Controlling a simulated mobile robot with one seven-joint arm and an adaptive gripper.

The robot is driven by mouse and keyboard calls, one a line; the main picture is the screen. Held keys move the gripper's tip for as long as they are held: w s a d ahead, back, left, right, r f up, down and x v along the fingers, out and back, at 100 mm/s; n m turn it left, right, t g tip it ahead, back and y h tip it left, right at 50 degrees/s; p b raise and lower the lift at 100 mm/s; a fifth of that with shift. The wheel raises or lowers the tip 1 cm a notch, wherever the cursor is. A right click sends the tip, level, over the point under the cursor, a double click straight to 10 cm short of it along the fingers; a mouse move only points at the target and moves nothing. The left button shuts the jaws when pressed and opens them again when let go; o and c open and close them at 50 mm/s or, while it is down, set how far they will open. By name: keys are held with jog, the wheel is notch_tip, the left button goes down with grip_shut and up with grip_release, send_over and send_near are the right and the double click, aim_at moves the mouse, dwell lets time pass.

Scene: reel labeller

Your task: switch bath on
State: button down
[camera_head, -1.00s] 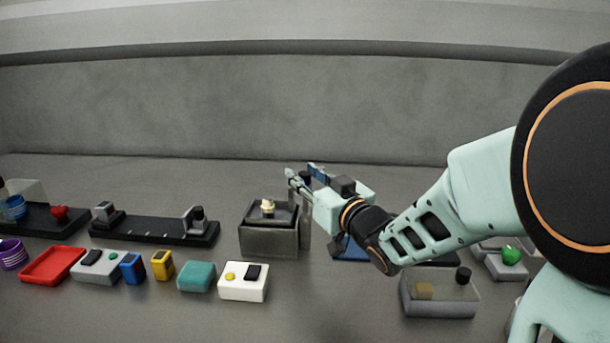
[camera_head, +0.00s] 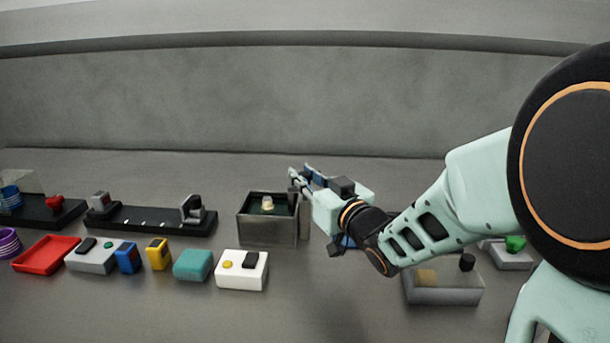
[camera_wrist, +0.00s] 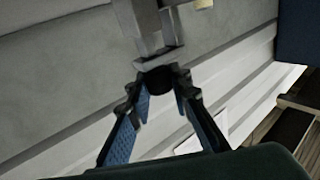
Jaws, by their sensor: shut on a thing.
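The metal bath (camera_head: 268,233) is a square grey box standing mid-table, with a dark greenish inside. A small pale piece (camera_head: 267,202) shows in its opening. My gripper (camera_head: 294,179) is at the upper right of the bath. In the wrist view my gripper (camera_wrist: 158,88) is shut on a black round knob (camera_wrist: 158,79) at the end of a grey metal bar (camera_wrist: 150,25). The fingers' blue pads sit on either side below the knob. The fingertips hide part of the knob. I cannot see a marked switch on the bath.
In front of the bath stand a white box (camera_head: 240,283) with a yellow button and black switch, a teal block (camera_head: 192,266), a yellow device (camera_head: 158,254) and a red tray (camera_head: 42,268). A clear-sided grey box (camera_head: 443,294) stands right, below my arm.

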jog(key=shift+f+b, duration=0.9)
jog(key=shift+f, duration=0.8)
jog(key=c, duration=1.7)
grip_release()
jog(key=shift+f, duration=0.1)
jog(key=shift+c, duration=0.2)
jog(key=shift+s+d, duration=0.15)
jog(key=v, duration=0.7)
jog(key=shift+s, duration=0.2)
